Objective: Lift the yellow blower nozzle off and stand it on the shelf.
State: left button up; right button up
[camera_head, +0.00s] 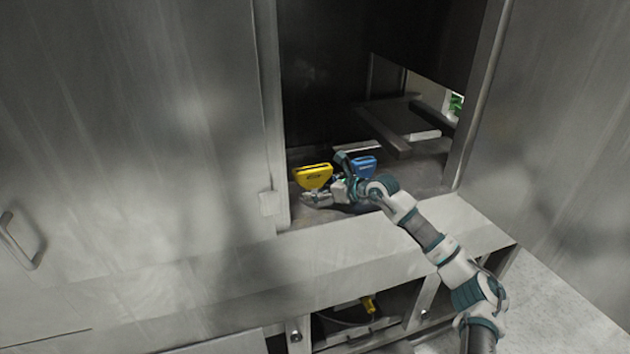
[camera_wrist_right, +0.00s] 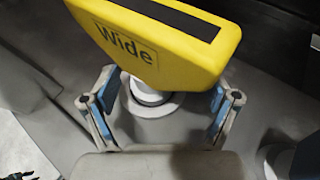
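The yellow blower nozzle (camera_head: 313,176) stands upright inside the machine opening, at its left side. In the right wrist view the yellow nozzle (camera_wrist_right: 165,45) has a flared top, a dark slot and the label "Wide", and sits on a white round collar on a grey base. My right gripper (camera_head: 326,194) reaches in low beside it. In the wrist view the fingers of my right gripper (camera_wrist_right: 160,112) are spread on either side of the white collar, with gaps visible; they are open. My left gripper is not in view. I cannot tell which surface is the shelf.
A blue nozzle (camera_head: 364,166) stands just right of the yellow one, partly behind my right arm. A dark raised frame (camera_head: 385,130) lies farther right in the opening. A metal ledge (camera_head: 300,262) runs along the front. A lower bay holds a small yellow-ended tool (camera_head: 368,304).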

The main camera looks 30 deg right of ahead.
jog(key=shift+a+r, duration=0.2)
jog(key=shift+a, duration=0.45)
jog(key=c, duration=1.4)
jog(key=shift+d, duration=0.1)
